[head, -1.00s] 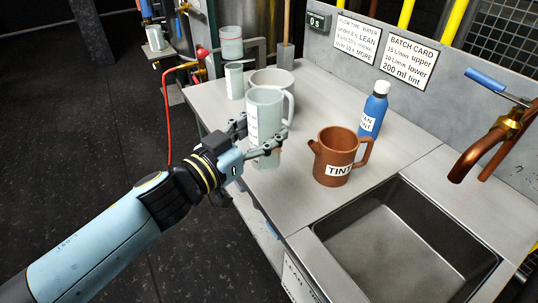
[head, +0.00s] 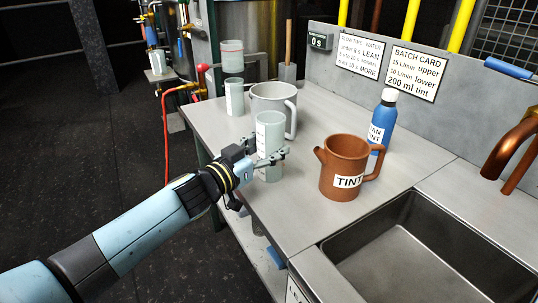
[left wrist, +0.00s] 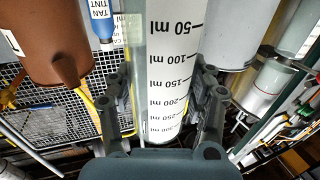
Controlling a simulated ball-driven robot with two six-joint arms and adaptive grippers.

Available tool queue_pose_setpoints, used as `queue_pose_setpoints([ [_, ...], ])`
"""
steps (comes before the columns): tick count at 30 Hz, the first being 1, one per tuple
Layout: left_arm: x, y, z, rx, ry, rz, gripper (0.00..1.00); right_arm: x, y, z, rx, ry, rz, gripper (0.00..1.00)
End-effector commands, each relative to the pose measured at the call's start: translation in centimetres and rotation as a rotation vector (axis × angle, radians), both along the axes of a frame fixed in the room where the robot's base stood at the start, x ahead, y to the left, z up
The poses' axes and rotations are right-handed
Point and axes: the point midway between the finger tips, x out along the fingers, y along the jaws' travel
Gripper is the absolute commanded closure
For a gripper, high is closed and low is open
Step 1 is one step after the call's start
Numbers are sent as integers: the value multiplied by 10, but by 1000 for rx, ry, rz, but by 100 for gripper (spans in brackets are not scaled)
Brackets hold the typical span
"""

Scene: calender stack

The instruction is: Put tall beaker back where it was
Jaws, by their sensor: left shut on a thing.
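The tall beaker (head: 270,133) is a clear, pale cylinder. In the head view it is upright near the bench's left edge, in front of the grey handled jug. Its base is at or just above the bench top; I cannot tell whether it touches. My left gripper (head: 272,159) is shut around its lower part, coming from the left. In the left wrist view the beaker (left wrist: 168,45), with printed ml marks, stands between the two fingers of the gripper (left wrist: 165,105). My right gripper is not in view.
The grey jug (head: 268,97) stands close behind the beaker, with a small labelled beaker (head: 234,97) to its left. A brown TINT jug (head: 340,165) and a blue bottle (head: 384,120) stand to the right. A sink (head: 425,255) is at front right. The bench (head: 285,215) is bare in front.

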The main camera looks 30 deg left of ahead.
Motion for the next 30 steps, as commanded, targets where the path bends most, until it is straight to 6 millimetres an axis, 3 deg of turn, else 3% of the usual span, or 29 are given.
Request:
queue_pose_setpoints([
  [10,0,0,-2,1,-2,0,88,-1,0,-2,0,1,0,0],
  [11,0,0,-2,1,-2,0,44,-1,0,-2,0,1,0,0],
  [16,0,0,-1,0,-3,0,22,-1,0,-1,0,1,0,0],
  [26,0,0,4,0,-3,0,22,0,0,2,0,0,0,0],
  [30,-18,4,1,3,-1,0,22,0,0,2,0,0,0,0],
])
